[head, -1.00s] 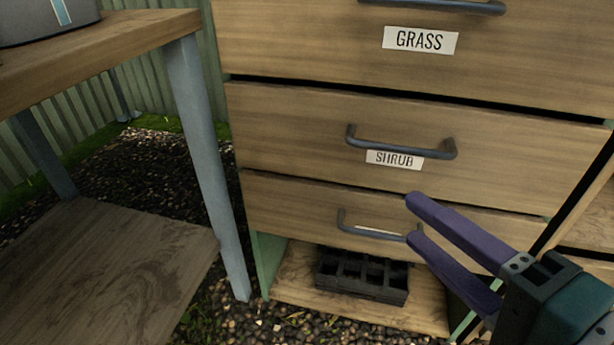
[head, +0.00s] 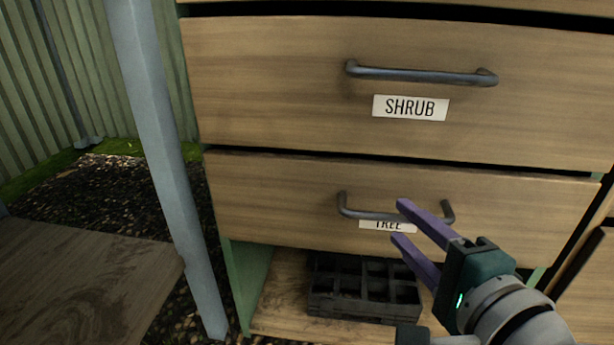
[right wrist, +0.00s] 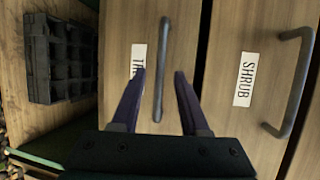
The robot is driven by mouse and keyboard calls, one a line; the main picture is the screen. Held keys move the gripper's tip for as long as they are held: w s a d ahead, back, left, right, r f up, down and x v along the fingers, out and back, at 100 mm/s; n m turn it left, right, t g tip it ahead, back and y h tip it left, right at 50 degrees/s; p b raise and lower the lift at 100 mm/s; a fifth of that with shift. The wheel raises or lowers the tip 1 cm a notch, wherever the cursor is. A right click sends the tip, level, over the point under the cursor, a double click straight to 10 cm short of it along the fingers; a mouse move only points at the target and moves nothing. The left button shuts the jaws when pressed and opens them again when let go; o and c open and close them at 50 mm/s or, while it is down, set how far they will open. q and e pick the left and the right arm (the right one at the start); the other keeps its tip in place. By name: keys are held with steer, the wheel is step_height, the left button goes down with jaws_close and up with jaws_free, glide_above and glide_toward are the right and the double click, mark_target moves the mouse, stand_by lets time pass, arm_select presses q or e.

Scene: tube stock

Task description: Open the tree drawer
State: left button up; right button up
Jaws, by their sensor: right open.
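The tree drawer (head: 290,205) is the lowest wooden drawer in the head view and is shut. Its dark bar handle (head: 365,214) partly covers the TREE label (head: 388,226). My right gripper (head: 402,222) is open at the right part of this handle. In the right wrist view the handle (right wrist: 162,75) runs between the two purple fingers (right wrist: 160,75), with the tips near its lower half. I cannot tell whether they touch it. My left gripper is not in view.
The SHRUB drawer (head: 270,80) with its own handle (head: 420,75) is just above. A black cell tray (head: 362,290) sits on the open shelf below. A table leg (head: 160,150) stands at the left, beside a low wooden board (head: 80,290).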

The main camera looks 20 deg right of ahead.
mark_target(398, 221)
steer(key=shift+x, duration=1.6)
jaws_close()
